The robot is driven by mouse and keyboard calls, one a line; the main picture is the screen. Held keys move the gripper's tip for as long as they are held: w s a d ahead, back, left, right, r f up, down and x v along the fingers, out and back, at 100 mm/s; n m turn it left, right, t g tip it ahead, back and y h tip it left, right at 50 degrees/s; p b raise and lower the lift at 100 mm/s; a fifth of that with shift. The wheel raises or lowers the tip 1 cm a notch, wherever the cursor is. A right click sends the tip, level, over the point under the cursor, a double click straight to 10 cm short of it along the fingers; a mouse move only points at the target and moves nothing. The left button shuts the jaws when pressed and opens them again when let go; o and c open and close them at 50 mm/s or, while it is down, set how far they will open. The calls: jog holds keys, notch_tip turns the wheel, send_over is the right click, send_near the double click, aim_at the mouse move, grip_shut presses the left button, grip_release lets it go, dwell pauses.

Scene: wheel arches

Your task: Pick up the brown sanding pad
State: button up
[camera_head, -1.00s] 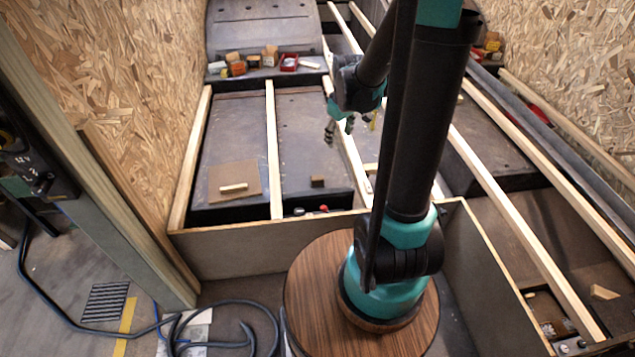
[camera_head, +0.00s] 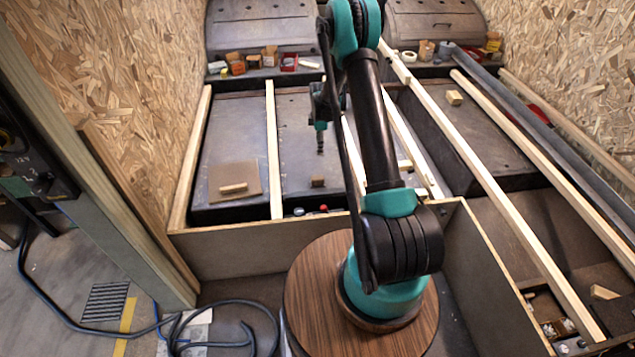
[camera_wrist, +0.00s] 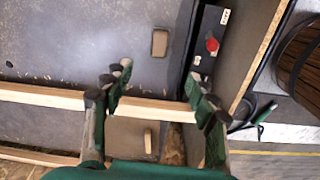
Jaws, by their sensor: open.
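The brown sanding pad (camera_head: 317,181) is a small brown block lying flat on the dark panel right of a pale slat. It also shows in the wrist view (camera_wrist: 160,43), at upper middle, beyond my fingertips. My gripper (camera_head: 320,143) hangs above the panel, and in the head view its tip appears just over the pad. In the wrist view my gripper (camera_wrist: 161,80) has its fingers spread wide with nothing held between them. The pad is apart from the fingers and fully visible; the exact height above it is hard to tell.
A lighter block (camera_head: 233,188) lies on a brown square sheet (camera_head: 222,172) to the left. Pale wooden slats (camera_head: 273,150) run lengthwise beside the pad. A red knob (camera_wrist: 212,44) sits near the panel's front edge. Small boxes (camera_head: 270,55) stand at the back.

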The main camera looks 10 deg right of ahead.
notch_tip(320, 180, down, 3)
jog(key=w, duration=0.1)
jog(key=n, duration=0.1)
send_near(318, 177)
jog(key=f, duration=0.5)
jog(key=shift+w+d+f, duration=0.2)
jog(key=shift+w+d, duration=0.05)
jog(key=shift+w, duration=0.15)
jog(key=shift+s+a+f, duration=0.15)
jog(key=shift+a+f, duration=0.05)
jog(key=shift+f, duration=1.1)
jog(key=shift+s+a+f, duration=0.15)
jog(key=shift+f, duration=1.2)
grip_shut()
jog(key=shift+r, duration=0.15)
